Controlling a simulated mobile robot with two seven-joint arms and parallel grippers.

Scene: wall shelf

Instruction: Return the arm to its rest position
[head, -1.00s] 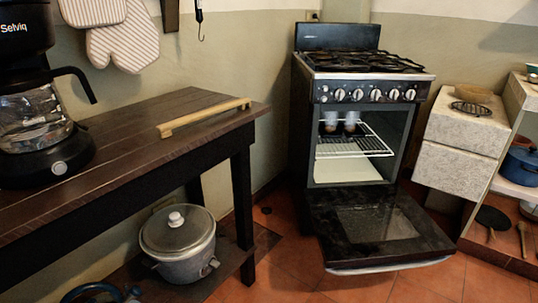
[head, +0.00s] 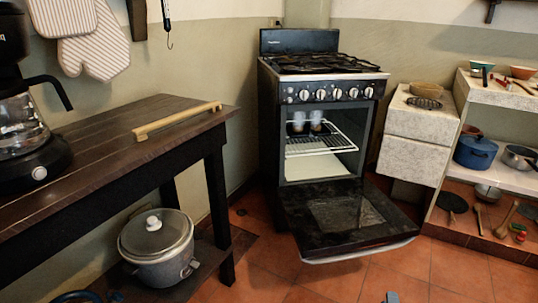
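No whole gripper shows in the head view. A small grey piece (head: 392,297) pokes in at the bottom edge, right of centre. It may be the tip of my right arm, but too little shows to tell whether a gripper is open or shut. My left gripper is out of view. The black oven (head: 318,93) stands at the back with its door (head: 345,217) lowered open. Two small cups (head: 307,121) sit inside on the upper part of the wire rack (head: 323,141).
A dark wooden table (head: 100,139) at left bears a coffee maker (head: 30,150) and a wooden bar (head: 177,120). A lidded pot (head: 157,247) stands below. Stone shelves (head: 504,179) at right hold a blue pot (head: 475,152), pans and utensils. Tiled floor is free before the oven door.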

